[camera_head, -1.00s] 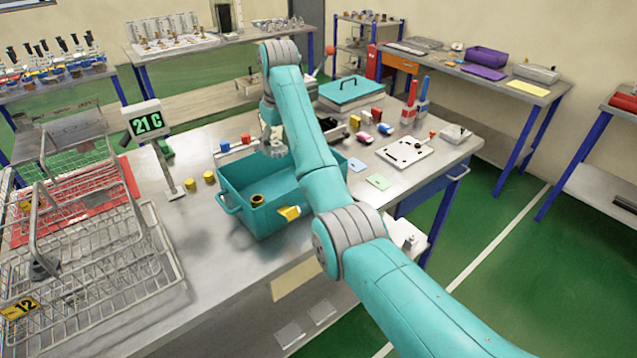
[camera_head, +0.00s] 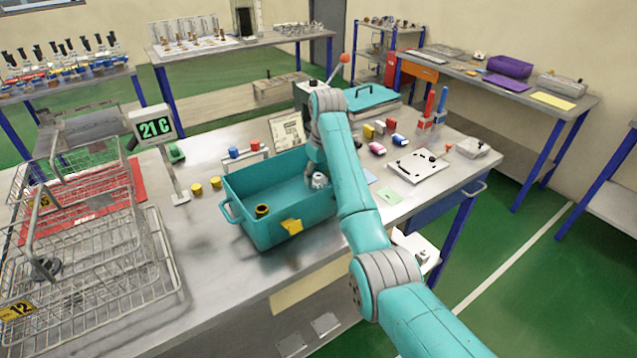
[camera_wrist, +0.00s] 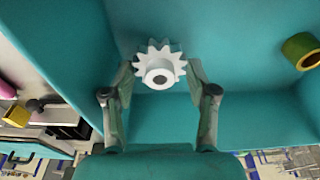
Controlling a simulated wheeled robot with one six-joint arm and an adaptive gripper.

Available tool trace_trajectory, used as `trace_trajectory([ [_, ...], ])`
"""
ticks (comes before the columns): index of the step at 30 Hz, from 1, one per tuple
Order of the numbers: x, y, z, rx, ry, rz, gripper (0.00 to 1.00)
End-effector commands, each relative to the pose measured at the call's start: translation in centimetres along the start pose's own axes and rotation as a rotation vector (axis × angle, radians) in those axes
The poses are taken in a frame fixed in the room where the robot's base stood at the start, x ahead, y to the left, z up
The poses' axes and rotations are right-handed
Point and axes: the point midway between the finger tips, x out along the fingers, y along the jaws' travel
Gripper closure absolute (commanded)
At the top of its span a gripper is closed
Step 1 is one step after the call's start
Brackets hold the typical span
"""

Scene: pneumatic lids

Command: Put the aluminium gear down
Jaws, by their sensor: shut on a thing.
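The aluminium gear (camera_wrist: 160,66) is a pale toothed wheel with a hub and dark bore. In the wrist view it sits between the fingertips of my gripper (camera_wrist: 160,78), which is shut on it. In the head view the gear (camera_head: 320,181) shows at the right end of the teal bin (camera_head: 262,192), with my gripper (camera_head: 318,172) just above it. The gear is inside the bin's outline; whether it touches the floor I cannot tell. A brass-coloured ring (camera_head: 262,211) lies in the bin's near left part and shows in the wrist view (camera_wrist: 301,51).
The bin has a yellow tag (camera_head: 291,226) on its front. A wire basket (camera_head: 95,255) fills the left of the bench. A white plate (camera_head: 417,166) and small coloured parts lie to the right. The bin's middle is clear.

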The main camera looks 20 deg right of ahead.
Motion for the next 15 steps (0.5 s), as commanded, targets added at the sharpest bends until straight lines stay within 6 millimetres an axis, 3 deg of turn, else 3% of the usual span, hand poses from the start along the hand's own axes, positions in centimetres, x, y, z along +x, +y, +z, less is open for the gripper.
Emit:
trace_trajectory([
  [6,2.6,0.0,0.5,0.0,-0.003,-0.001,0.79],
  [15,2.8,0.0,0.5,0.0,-0.001,0.0,0.79],
])
